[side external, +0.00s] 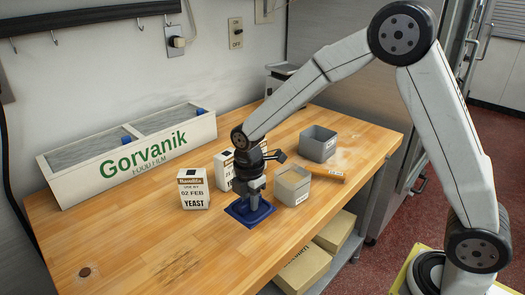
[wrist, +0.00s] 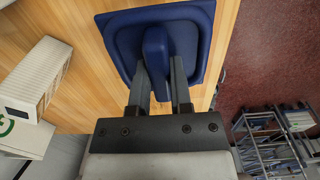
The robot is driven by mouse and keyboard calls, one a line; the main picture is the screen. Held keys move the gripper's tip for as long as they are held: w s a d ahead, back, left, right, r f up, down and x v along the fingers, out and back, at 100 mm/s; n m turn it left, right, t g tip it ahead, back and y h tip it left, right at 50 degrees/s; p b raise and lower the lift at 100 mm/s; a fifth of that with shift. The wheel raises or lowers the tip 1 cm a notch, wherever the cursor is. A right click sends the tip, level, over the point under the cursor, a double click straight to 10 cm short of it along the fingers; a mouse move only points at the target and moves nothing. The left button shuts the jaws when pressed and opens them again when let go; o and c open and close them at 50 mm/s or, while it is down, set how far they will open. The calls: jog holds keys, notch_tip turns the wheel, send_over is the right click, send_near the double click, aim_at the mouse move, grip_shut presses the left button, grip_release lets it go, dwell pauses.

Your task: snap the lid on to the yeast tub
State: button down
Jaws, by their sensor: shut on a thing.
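A blue square lid (side external: 250,213) with a raised grip is at the table's front edge in the side view. My gripper (side external: 253,196) points down and is shut on that grip. The wrist view shows the lid (wrist: 112,28) ahead, with its upright grip between the two fingers (wrist: 160,72). The lid is on or just above the wood; I cannot tell which. A grey square open tub (side external: 292,187) with pale contents and a small white label stands just right of the lid. It is apart from the lid and does not show in the wrist view.
A second open grey tub (side external: 318,144) stands behind. A wooden roller-like piece (side external: 326,174) lies beside the tubs. A yeast carton (side external: 193,189) stands left of my gripper, another partly behind my arm. A long Gorvanik box (side external: 130,160) lines the wall. The front left table is clear.

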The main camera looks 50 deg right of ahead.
notch_tip(320, 180, up, 16)
jog(key=f, duration=0.1)
jog(key=w+d+m, duration=0.1)
jog(key=d, duration=1.8)
notch_tip(320, 180, down, 5)
jog(key=shift+w+a+r, duration=0.1)
jog(key=shift+w, duration=0.05)
jog(key=shift+f, duration=0.2)
notch_tip(320, 180, down, 7)
jog(key=shift+r, duration=0.15)
jog(key=shift+f, duration=1.1)
dwell(1.5)
jog(key=shift+c, duration=2.3)
grip_release()
